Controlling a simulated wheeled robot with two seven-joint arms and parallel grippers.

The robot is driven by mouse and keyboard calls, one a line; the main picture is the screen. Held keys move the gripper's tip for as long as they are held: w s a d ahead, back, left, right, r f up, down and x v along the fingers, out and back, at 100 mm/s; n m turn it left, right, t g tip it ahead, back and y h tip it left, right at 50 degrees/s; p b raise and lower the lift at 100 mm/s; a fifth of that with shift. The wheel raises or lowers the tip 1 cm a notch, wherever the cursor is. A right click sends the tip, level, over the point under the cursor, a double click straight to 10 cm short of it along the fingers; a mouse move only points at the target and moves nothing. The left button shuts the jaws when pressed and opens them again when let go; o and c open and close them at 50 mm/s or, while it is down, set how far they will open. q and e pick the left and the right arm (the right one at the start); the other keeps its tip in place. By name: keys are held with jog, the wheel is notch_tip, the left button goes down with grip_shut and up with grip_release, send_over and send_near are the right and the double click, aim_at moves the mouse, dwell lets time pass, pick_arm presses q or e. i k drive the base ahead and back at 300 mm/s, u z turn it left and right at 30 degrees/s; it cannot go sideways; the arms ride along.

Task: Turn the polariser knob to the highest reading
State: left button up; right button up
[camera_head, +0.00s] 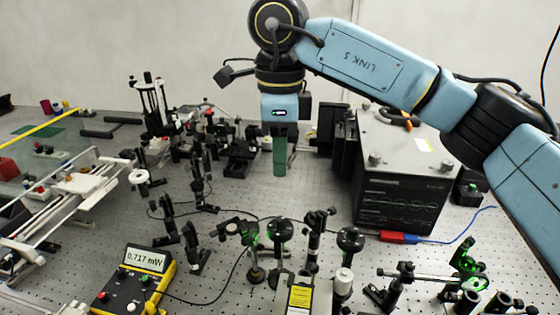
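The yellow and black power meter (135,282) stands at the front left, and its display (145,259) reads 0.717 mW. Several round dark optic mounts stand on posts at the front middle, among them a left one (280,230) and a right one (350,240), both with green light on them. I cannot tell which one carries the polariser knob. My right gripper (280,172) points down above the middle of the bench, behind and above these mounts, touching nothing that I can see. Its green fingers show edge-on as one strip, so their opening is hidden. My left gripper is out of view.
A large dark instrument box (400,195) stands right of my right gripper. A red and blue item (400,237) lies before it. Tall posts and mounts crowd the left middle (170,215). A white frame (60,205) stands at the left. Bare perforated bench (315,195) shows below the gripper.

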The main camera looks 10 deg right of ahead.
aim_at(280, 220)
jog(key=k, duration=2)
